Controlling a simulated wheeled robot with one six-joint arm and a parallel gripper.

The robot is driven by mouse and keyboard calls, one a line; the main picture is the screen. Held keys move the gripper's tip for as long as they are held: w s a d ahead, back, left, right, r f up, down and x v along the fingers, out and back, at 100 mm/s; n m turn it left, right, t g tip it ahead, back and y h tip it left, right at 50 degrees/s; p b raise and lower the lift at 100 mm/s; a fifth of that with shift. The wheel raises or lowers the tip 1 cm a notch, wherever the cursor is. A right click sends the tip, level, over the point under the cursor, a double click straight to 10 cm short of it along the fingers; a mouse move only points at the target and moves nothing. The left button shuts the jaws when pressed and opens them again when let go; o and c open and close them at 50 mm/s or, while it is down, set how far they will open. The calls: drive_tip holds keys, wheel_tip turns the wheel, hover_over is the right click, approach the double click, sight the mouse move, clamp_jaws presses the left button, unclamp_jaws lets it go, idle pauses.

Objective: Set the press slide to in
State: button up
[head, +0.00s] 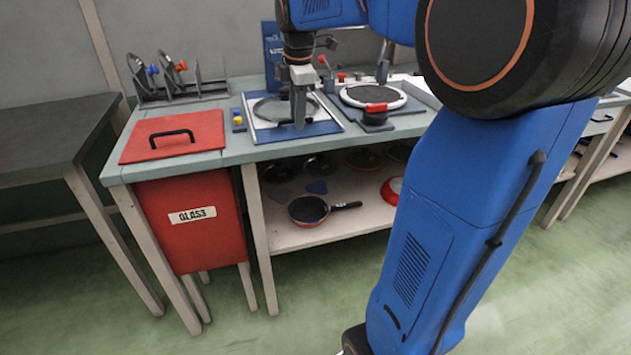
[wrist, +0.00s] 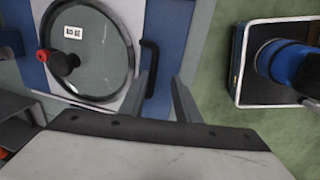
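A white plate with a black bar handle (wrist: 151,68), seemingly the press slide, lies on a blue-edged base (wrist: 168,40) in the wrist view. A round glass lid (wrist: 105,60) with a red-and-black knob rests on the plate. In the head view this station (head: 262,133) is at the front of the bench, partly hidden by my gripper. My gripper (wrist: 163,82) points down with its fingers apart and nothing clearly held. The handle's near end is beside the left finger; whether they touch, I cannot tell. In the head view my gripper (head: 299,122) is at the station's front.
A round dark plate (head: 373,95) with a red-topped block stands to the right. A red bin marked GLASS (head: 194,217) is at the bench's left end, and a rack (head: 180,92) behind it. Pans (head: 308,209) lie on the lower shelf. The floor in front is clear.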

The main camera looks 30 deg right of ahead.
drive_tip(key=s, duration=0.2)
drive_tip(key=s+a, duration=0.1)
drive_tip(key=shift+s, duration=0.35)
drive_tip(key=s+a+r, duration=0.1)
drive_tip(key=s+r, duration=0.2)
drive_tip(key=r, duration=1.4)
drive_tip(key=s+a+f+m, duration=0.2)
drive_tip(key=s+f+m, duration=0.2)
drive_tip(key=f, duration=0.3)
drive_tip(key=s+a+f+m+t, duration=0.1)
drive_tip(key=s+a+f+m, duration=0.2)
drive_tip(key=s+f, duration=0.4)
drive_tip(key=s+a+f+m+t, duration=0.1)
drive_tip(key=s+a+f+m, duration=0.1)
drive_tip(key=s+f+m, duration=0.2)
drive_tip(key=shift+s+a+f+m, duration=0.35)
drive_tip(key=shift+s+f, duration=0.5)
drive_tip(key=shift+f, duration=1)
drive_tip(key=shift+d, duration=0.1)
